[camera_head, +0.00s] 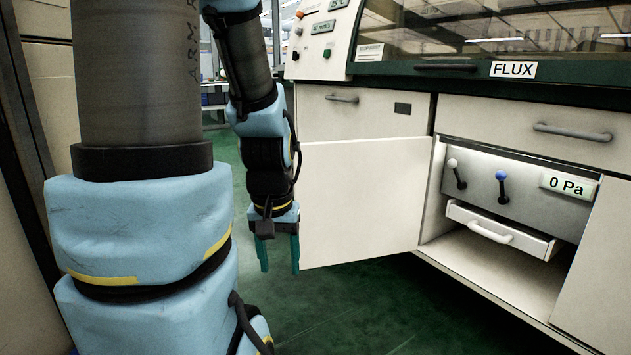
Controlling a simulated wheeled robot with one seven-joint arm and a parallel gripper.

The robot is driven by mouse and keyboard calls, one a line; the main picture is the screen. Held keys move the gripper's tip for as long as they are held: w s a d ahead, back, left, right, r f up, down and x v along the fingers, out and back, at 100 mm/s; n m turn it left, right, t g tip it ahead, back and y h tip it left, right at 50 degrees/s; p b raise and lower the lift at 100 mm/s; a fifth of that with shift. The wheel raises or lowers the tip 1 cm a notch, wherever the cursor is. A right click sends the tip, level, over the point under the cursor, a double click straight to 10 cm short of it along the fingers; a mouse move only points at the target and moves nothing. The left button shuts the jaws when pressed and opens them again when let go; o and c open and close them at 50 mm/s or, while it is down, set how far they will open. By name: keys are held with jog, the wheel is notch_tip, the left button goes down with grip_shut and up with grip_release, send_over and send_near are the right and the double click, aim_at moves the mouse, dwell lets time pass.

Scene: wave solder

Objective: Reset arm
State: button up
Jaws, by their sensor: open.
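My arm fills the left side of the view, blue and grey with black joints and yellow bands. It bends over at the top, and its end hangs down left of the middle. My gripper (277,254) points down with its two teal fingers apart and nothing between them. It hangs in front of the left edge of an open white cabinet door (362,200). I cannot tell whether it touches the door.
The white machine has a FLUX label (513,69) and an open compartment with a grey panel, a white lever (456,174), a blue lever (502,187) and a 0 Pa display (568,185). Below is a small drawer (500,231). Green floor (370,310) lies clear in front.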

notch_tip(320, 180, up, 36)
jog(key=p, duration=3.4)
